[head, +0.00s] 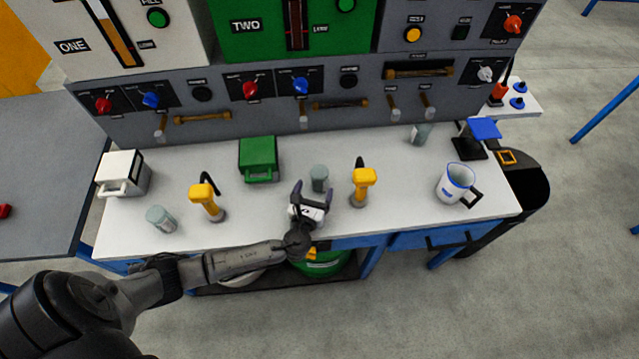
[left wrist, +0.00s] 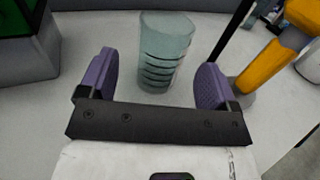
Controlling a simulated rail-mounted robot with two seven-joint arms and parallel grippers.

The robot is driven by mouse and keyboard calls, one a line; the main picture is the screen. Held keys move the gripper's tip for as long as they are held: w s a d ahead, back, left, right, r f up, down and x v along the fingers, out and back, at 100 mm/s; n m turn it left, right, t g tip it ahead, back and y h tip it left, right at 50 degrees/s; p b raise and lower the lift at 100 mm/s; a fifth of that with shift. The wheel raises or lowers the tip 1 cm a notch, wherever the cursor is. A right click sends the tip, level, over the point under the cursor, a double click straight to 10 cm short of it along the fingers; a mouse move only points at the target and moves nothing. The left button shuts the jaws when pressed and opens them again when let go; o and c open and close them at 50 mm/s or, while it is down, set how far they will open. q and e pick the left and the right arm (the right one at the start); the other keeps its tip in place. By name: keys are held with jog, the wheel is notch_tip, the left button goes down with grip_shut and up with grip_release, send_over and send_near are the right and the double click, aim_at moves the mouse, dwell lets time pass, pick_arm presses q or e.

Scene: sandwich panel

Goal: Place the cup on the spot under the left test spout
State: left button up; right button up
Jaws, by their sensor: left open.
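A clear greenish ribbed cup (head: 319,178) stands upright on the white counter. It also shows in the left wrist view (left wrist: 165,52), ahead of and between the fingers, with no visible contact. My left gripper (head: 312,187) is open and empty, just in front of this cup, with its purple fingers (left wrist: 157,66) spread. Similar cups stand at the front left (head: 160,219) and back right (head: 420,134). Two small grey spouts hang from the panel on the right, a left one (head: 392,106) and a right one (head: 428,104). My right gripper is not in view.
Yellow-headed taps stand on the counter (head: 123,237), one right of the cup (head: 363,184), one left (head: 206,200). A green box (head: 258,158), a white box (head: 123,173), a white-and-blue jug (head: 454,183) and a blue-topped stand (head: 483,129) are around it. The front middle-right counter is clear.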

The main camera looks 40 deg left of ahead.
aim_at(317, 185)
pick_arm(q)
jog(key=shift+b+x, duration=0.55)
jog(key=shift+x, duration=2.05)
jog(key=shift+d, duration=0.1)
jog(key=c, duration=1.1)
